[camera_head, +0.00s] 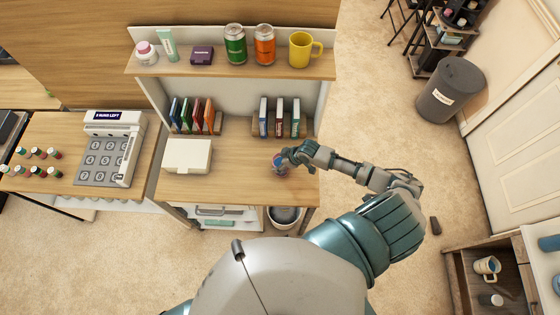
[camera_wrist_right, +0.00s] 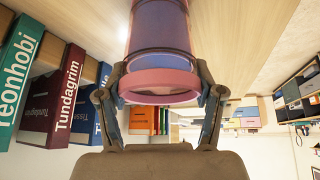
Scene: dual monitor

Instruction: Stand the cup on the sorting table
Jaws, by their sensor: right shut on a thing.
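The cup (camera_head: 277,168) is small, pinkish and blue, and sits at the right part of the middle wooden table (camera_head: 235,185). My right gripper (camera_head: 287,158) is shut on it and covers part of it. In the right wrist view the cup (camera_wrist_right: 160,45) looks translucent pink with blue inside, its pink rim between the two fingers. I cannot tell whether its base touches the tabletop. Which table is the sorting table is not labelled in view. My left gripper is not in view.
Upright books (camera_head: 195,115) and more books (camera_head: 280,117) stand behind. A white box (camera_head: 188,155) lies to the left. The upper shelf holds cans (camera_head: 235,44) and a yellow mug (camera_head: 300,49). A keypad device (camera_head: 108,150) stands on the left table. Bare tabletop lies between box and cup.

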